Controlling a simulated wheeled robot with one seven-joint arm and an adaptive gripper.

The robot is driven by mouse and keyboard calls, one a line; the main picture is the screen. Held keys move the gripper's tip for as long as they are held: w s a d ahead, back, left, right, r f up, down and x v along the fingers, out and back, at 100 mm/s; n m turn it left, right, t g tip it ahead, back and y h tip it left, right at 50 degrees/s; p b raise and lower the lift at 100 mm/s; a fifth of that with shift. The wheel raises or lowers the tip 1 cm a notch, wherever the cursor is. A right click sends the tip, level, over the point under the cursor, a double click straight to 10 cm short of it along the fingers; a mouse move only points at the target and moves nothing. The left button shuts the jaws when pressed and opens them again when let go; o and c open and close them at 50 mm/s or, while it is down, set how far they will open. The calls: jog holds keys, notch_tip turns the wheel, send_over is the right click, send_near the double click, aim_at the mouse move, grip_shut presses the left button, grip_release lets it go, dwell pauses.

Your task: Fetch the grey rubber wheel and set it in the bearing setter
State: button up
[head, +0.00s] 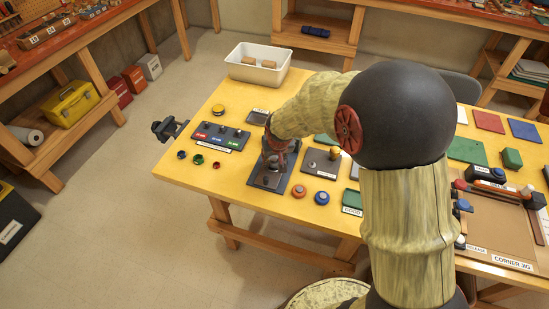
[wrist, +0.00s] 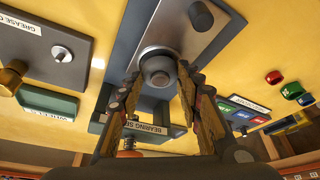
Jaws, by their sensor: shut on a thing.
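The bearing setter (wrist: 124,62) is a dark base with a silver plate and a dark knob, with a partly hidden "BEARING SE" label. In the head view the setter (head: 268,181) stands near the front of the yellow table, partly covered by my arm. My gripper (wrist: 160,82) points at the silver plate and is shut on the grey rubber wheel (wrist: 158,79), a small round grey piece with a lighter rim. The wheel is over or on the plate; I cannot tell if it touches. In the head view my gripper (head: 274,158) is above the setter and the wheel is hidden.
A grease station (head: 318,164) stands close to the right of the setter, and a panel with coloured labels (head: 214,137) to its left. Orange (head: 299,191) and blue (head: 322,198) round pieces lie in front. A white bin (head: 257,75) stands at the back.

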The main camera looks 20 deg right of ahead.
jog(key=shift+f, duration=0.3)
jog(key=o, duration=1.2)
jog(key=o, duration=0.4)
jog(key=shift+r+p, duration=1.9)
jog(key=shift+r, duration=1.3)
